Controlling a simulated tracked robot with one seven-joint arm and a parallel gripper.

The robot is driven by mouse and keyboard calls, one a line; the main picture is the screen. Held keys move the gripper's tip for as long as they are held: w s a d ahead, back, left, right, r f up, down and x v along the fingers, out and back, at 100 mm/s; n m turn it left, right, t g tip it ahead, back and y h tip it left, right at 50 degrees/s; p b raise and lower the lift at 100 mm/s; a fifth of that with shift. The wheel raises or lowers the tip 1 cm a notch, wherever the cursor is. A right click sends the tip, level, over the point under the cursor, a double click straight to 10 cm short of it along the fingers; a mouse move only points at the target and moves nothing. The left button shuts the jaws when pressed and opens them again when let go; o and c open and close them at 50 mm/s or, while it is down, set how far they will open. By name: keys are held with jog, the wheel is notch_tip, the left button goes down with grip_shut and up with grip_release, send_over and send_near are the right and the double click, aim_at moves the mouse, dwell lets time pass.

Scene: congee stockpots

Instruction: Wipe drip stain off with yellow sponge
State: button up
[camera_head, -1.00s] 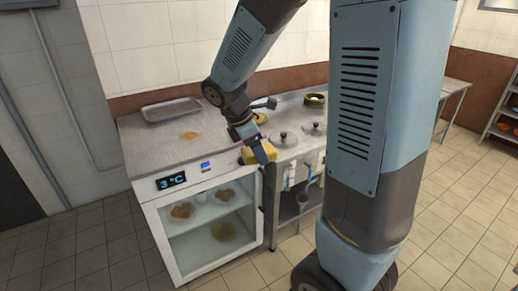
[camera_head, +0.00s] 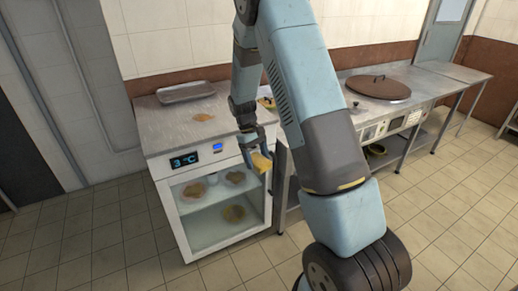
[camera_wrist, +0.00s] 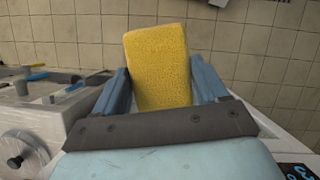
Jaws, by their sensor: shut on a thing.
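The yellow sponge (camera_wrist: 158,65) is held between the two blue fingers of my gripper (camera_wrist: 162,90) in the wrist view. In the head view the sponge (camera_head: 261,163) shows small at the fingertips of my gripper (camera_head: 256,157), in front of the fridge's upper front edge and near its right corner. An orange-brown drip stain (camera_head: 204,117) lies on the steel top of the fridge counter (camera_head: 165,128), left of and behind my gripper. The gripper and sponge are apart from the stain.
A shallow metal tray (camera_head: 186,91) lies at the back of the counter top. The glass-doored fridge (camera_head: 222,215) shows brown patches. To the right are a steel counter and a large brown lid (camera_head: 378,87). In the wrist view a knobbed metal lid (camera_wrist: 22,158) is at lower left.

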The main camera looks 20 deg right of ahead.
jog(key=w+d+f+m+y, duration=0.1)
jog(key=w+f+m, duration=0.2)
jog(key=f, duration=0.6)
jog(key=shift+w+f+m+g+y, duration=0.15)
jog(key=shift+f+m+g+y, duration=0.2)
jog(key=shift+m, duration=0.65)
jog(key=shift+r, duration=0.1)
